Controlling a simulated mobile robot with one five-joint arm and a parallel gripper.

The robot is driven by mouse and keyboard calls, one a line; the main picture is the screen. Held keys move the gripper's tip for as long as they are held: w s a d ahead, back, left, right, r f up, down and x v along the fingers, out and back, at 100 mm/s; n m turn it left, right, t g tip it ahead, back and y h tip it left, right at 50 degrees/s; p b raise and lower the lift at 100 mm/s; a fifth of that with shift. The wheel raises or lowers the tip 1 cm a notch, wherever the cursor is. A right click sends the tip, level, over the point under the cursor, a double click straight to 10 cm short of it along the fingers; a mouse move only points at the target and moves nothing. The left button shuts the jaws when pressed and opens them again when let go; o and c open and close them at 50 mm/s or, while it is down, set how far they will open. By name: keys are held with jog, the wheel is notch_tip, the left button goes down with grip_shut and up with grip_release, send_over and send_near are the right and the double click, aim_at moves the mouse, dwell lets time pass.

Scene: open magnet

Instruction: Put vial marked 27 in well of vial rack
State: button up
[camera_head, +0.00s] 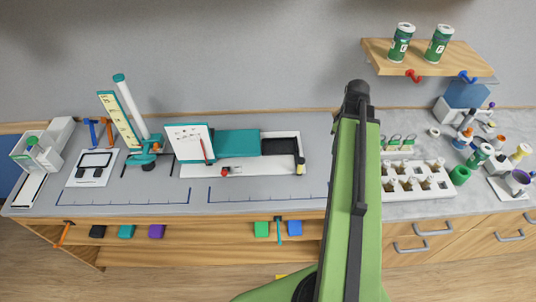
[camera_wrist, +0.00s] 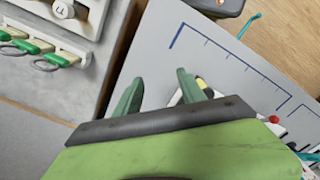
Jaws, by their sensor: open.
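The white vial rack (camera_head: 428,194) stands on the right-hand counter in the head view, with several small amber-brown vials (camera_head: 408,184) in its wells and some dark wells that look empty. Their marks are too small to read, so I cannot tell which is 27. A corner of what looks like the rack (camera_wrist: 95,22) shows at the top left in the wrist view, with a pale-topped vial (camera_wrist: 63,9) whose mark is unclear. My gripper (camera_wrist: 158,92) is open and empty above the grey bench, apart from the rack. In the head view my green arm hides its fingers.
Green-handled ring tools (camera_wrist: 35,45) lie in a holder beside the rack. A wooden shelf (camera_head: 430,62) overhangs the counter behind. The grey bench (camera_head: 270,190) has clear room along its front.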

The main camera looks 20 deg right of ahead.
jog(key=w+a+m, duration=0.2)
jog(key=w+a, duration=0.1)
jog(key=a, duration=1.3)
jog(key=w+a+m, duration=0.2)
jog(key=w+a, duration=0.1)
jog(key=a, duration=1.3)
jog(key=shift+w+a, duration=0.2)
jog(key=shift+a, duration=0.05)
